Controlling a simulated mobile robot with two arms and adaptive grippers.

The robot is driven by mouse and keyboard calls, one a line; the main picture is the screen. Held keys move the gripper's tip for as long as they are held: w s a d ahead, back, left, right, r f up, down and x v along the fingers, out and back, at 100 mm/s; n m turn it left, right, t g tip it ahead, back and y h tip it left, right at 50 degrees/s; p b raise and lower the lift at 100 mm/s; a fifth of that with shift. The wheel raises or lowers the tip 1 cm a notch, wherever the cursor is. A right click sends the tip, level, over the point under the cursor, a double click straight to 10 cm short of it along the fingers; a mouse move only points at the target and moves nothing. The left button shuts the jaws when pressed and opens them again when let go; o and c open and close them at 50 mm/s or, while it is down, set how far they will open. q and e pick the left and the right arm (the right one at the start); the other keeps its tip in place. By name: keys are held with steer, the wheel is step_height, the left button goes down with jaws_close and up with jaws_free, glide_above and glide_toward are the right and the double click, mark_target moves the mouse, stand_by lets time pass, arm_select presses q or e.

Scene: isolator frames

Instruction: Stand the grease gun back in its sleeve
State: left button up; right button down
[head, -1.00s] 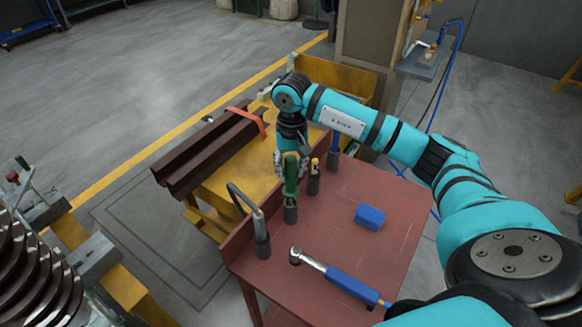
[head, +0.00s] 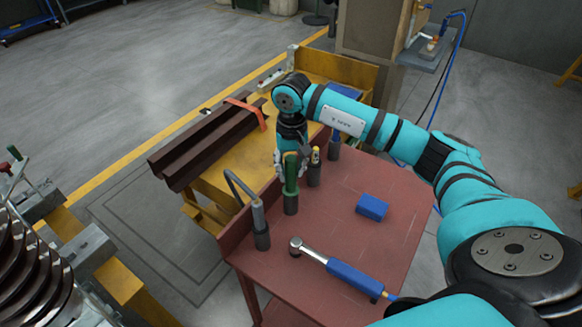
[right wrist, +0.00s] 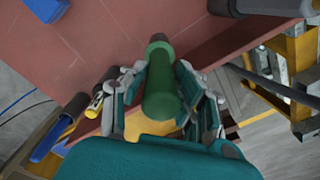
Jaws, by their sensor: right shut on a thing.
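The green cylinder-shaped tool, which I take to be the grease gun (head: 291,178), stands upright with its lower end at the mouth of a dark grey sleeve (head: 290,205) on the red table. It appears to be at least partly inside; the depth cannot be told. My right gripper (head: 290,165) is shut on its upper part. In the right wrist view, the grease gun (right wrist: 161,88) lies between the fingers of my right gripper (right wrist: 165,95), with a dark grey end beyond it. My left gripper is not in view.
Beside it along the red table's (head: 330,225) edge stand a hooked grey tool (head: 257,215) in a sleeve, a yellow-topped tool (head: 315,158) and a blue tool (head: 335,138).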

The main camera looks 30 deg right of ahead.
steer(key=shift+r, duration=0.1)
steer(key=c, duration=0.9)
jaws_free()
step_height(320, 180, up, 12)
